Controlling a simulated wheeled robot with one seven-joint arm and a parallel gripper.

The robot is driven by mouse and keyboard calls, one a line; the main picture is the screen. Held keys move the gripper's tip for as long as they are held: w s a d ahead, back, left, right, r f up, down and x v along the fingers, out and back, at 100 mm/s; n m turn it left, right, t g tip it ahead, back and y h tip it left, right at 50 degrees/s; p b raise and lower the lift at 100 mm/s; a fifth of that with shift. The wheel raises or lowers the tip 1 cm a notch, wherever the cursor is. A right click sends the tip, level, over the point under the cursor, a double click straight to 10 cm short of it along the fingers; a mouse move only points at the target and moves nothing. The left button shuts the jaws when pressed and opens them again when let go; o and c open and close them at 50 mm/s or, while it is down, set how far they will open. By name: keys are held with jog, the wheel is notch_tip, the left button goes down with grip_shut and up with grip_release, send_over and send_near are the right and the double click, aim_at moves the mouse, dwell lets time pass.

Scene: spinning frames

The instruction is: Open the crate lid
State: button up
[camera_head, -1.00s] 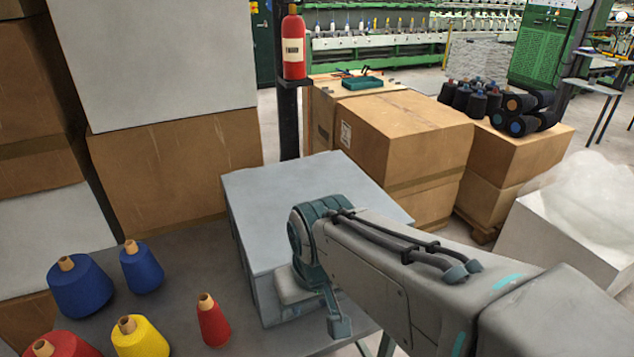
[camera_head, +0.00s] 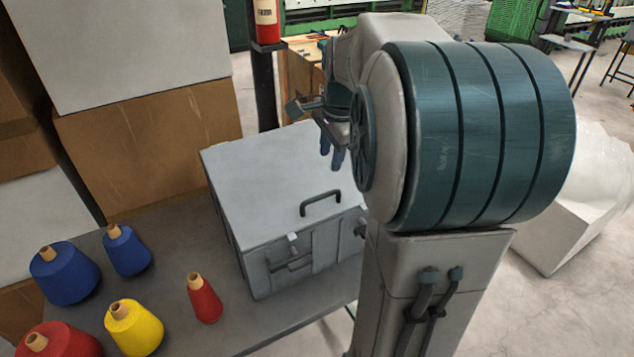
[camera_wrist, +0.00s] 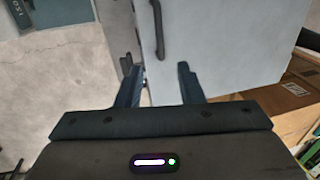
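The grey crate (camera_head: 330,245) stands on the dark table with its flat lid (camera_head: 265,175) lying shut on top. A dark arched handle (camera_head: 320,203) sits near the lid's front edge, and a latch (camera_head: 291,258) is on the front wall. My gripper (camera_head: 333,155) is at the lid's right side, fingers pointing down; my arm hides part of the crate's right side. In the wrist view my gripper (camera_wrist: 160,82) is open and empty, with the lid's edge showing between and beyond the fingers. The handle (camera_wrist: 157,30) lies ahead of them. I cannot tell whether they touch the crate.
Blue cones (camera_head: 65,276), a yellow cone (camera_head: 134,328) and red cones (camera_head: 204,300) stand on the table (camera_head: 165,262) left of the crate. Cardboard boxes (camera_head: 150,150) rise behind. A white box (camera_head: 565,225) stands at the right.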

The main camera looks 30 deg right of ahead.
aim_at(324, 196)
jog(key=f, duration=0.4)
jog(key=w+f, duration=0.1)
jog(key=f, duration=0.3)
jog(key=w+f, duration=0.1)
jog(key=f, duration=0.3)
jog(key=shift+w+a, duration=0.1)
jog(key=shift+w, duration=0.1)
grip_shut()
